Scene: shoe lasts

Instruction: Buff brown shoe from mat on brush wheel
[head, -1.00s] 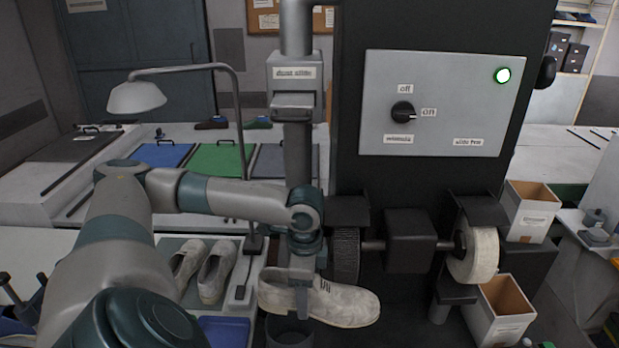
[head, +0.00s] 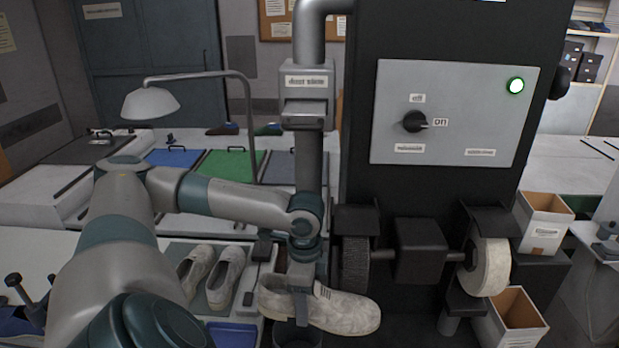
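My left gripper (head: 302,300) is shut on a pale grey-beige laced shoe (head: 347,312), one finger across its near side. The shoe is roughly level, toe to the right. It looks pale rather than brown. The brush wheel (head: 354,266) is dark and bristled, on the left end of the machine's shaft. The shoe is in front of and below this wheel; whether they touch I cannot tell. A grey mat (head: 243,308) to the left bears a pair of pale shoes (head: 226,278). My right gripper is out of view.
A white buffing wheel (head: 490,268) is on the shaft's right end. The machine panel (head: 455,115) has a knob at "on" and a lit green lamp. A dark round cup (head: 297,335) stands below the shoe. Cardboard boxes (head: 512,322) stand at right; a lamp (head: 152,103) is behind my arm.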

